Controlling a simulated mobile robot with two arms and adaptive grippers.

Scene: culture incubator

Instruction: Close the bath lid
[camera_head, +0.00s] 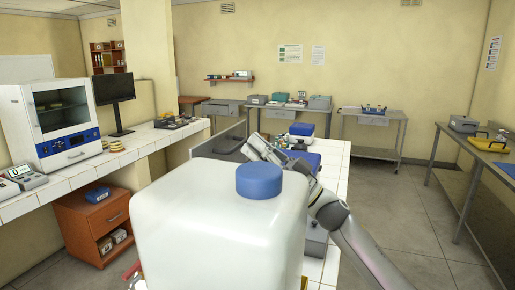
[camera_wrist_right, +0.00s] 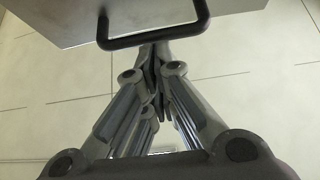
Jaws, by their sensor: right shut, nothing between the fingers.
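In the head view, a dark grey upright panel (camera_head: 221,143), which looks like the raised bath lid, stands on the middle bench. The bath body is mostly hidden. My right gripper (camera_head: 254,148) is beside the panel's right side. In the right wrist view, a grey metal panel (camera_wrist_right: 75,22) carries a black bar handle (camera_wrist_right: 125,43). The right gripper (camera_wrist_right: 153,50) is shut and empty, its fingertips close to the handle bar. I cannot tell whether they touch it. My left gripper is not in view.
A large white body with a blue cap (camera_head: 259,180) fills the foreground and hides much of the bench. A white cabinet (camera_head: 58,125) and monitor (camera_head: 114,92) stand on the left counter. Tables line the back and right walls. The floor (camera_head: 400,212) at right is clear.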

